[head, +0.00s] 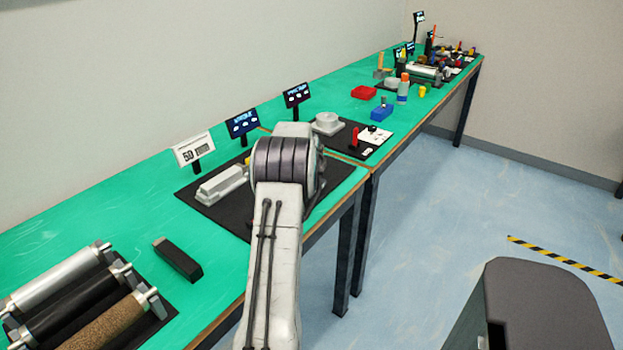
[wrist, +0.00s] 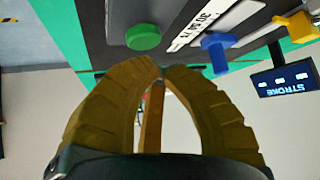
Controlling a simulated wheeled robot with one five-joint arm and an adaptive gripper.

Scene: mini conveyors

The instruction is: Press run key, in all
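In the wrist view, which looks upside down, a round green button (wrist: 143,37) sits on a dark panel just beyond my fingertips. A blue key-like knob (wrist: 217,50) and a yellow one (wrist: 295,25) stand to its right. No label reading "run" is legible. My gripper (wrist: 161,69) has its brown ribbed fingers drawn together at the tips, with nothing between them. The tips appear close to the green button; I cannot tell whether they touch it. In the head view my arm hides the gripper and these controls.
A display reading STROKE (wrist: 285,78) shows at the wrist view's right; it also stands on the green bench (head: 130,190) in the head view (head: 243,123). A white sign (head: 195,150), a black block (head: 178,260) and rollers (head: 75,310) are nearby.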

